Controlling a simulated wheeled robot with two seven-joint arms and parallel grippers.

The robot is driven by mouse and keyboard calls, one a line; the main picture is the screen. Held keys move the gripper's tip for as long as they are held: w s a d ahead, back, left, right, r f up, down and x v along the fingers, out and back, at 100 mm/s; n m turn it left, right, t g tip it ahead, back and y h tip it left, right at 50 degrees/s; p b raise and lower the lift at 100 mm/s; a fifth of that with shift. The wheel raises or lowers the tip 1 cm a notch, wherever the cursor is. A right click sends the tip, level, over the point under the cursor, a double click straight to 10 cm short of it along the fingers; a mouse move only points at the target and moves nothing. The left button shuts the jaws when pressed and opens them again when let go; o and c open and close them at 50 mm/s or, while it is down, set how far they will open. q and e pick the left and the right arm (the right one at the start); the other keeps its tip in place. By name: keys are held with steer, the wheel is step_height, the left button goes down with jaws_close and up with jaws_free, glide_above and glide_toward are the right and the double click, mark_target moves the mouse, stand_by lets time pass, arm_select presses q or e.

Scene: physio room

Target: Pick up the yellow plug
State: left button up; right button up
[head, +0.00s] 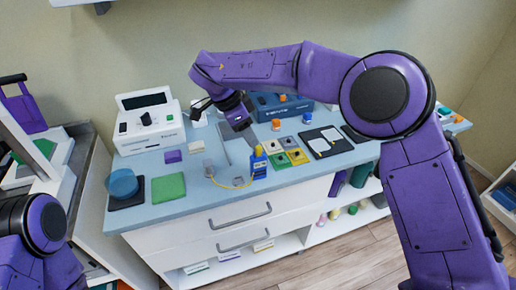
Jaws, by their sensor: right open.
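The yellow plug (259,168) looks like a small upright blue and yellow piece near the table's front edge. A thin yellow cable loops from it to the left, toward a small grey piece (209,168). My right gripper (252,142) reaches down from above, with its fingertips just over the plug's top. It is open. I cannot tell whether the fingers touch the plug. My left arm shows at the lower left, but its gripper is out of view.
The blue table (225,195) holds coloured square tiles (288,143) right of the plug and a white device (148,125) at back left. A green pad (168,188) and a blue cylinder (122,183) stand at the left. White drawers (240,222) are below.

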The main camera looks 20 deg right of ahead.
mark_target(257, 147)
steer(key=p+x, duration=0.1)
steer(key=x, duration=0.5)
steer(key=shift+d+f, duration=0.1)
steer(key=shift+d, duration=0.05)
steer(key=shift+s, duration=0.2)
steer(key=shift+c, duration=0.9)
jaws_close()
steer(key=shift+r, duration=0.25)
